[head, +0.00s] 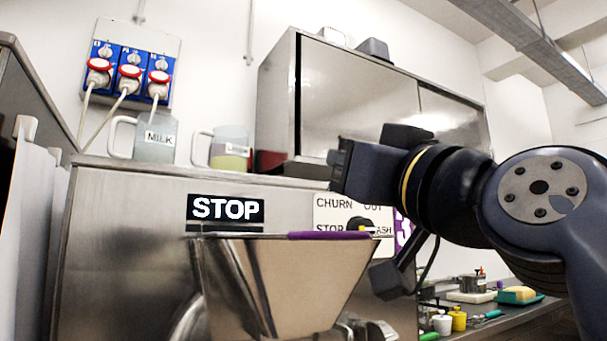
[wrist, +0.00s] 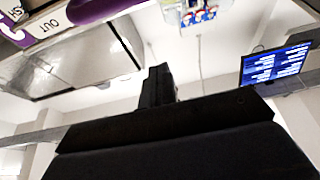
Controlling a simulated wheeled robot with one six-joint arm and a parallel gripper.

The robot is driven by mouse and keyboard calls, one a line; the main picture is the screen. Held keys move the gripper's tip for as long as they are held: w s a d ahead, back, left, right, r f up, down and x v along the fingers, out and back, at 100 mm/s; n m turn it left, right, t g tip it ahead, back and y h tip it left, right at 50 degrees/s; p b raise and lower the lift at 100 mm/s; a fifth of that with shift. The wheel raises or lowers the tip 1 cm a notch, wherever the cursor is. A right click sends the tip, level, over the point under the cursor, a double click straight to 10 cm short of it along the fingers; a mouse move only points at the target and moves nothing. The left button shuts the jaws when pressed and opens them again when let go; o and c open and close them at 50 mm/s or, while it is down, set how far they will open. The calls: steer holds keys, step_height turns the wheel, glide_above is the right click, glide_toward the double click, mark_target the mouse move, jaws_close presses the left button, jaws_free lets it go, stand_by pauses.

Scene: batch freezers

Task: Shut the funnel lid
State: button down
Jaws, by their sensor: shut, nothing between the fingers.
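The metal funnel (head: 275,285) sticks out from the front of the steel machine. A thin flat edge with a purple strip (head: 328,235) runs level along its top, seen nearly edge-on. This looks like the lid lying down on the funnel, but I cannot tell whether it is fully seated. My gripper (head: 343,168) is above the funnel's right part, apart from it and pointing left. It is shut and empty. Its dark fingers (wrist: 157,88) also show in the wrist view. The funnel itself cannot be made out in the wrist view.
A STOP plate (head: 226,209) and a label panel with a black knob (head: 359,223) are behind the funnel. A MILK jug (head: 155,137) and a second jug (head: 229,148) stand on the machine. A steel cabinet (head: 375,95) hangs behind my gripper. A cluttered counter (head: 525,308) is at right.

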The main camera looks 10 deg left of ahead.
mark_target(353, 238)
steer(key=shift+t, duration=0.3)
steer(key=f+b, duration=0.3)
steer(key=s+f+b, duration=0.1)
steer(key=f+b, duration=0.2)
steer(key=d+f+b, duration=0.1)
steer(key=f+b, duration=0.2)
steer(key=b, duration=0.1)
steer(key=shift+s+f, duration=0.1)
steer(key=shift+s, duration=0.1)
steer(key=shift+w, duration=0.1)
step_height(353, 238, up, 11)
steer(key=p, duration=0.7)
steer(key=shift+s+d+y, duration=0.25)
steer(key=shift+s+y, duration=0.05)
steer(key=shift+s, duration=0.15)
step_height(353, 238, down, 10)
steer(key=b, duration=0.6)
steer(key=shift+w+a+r, duration=0.2)
steer(key=shift+w, duration=0.05)
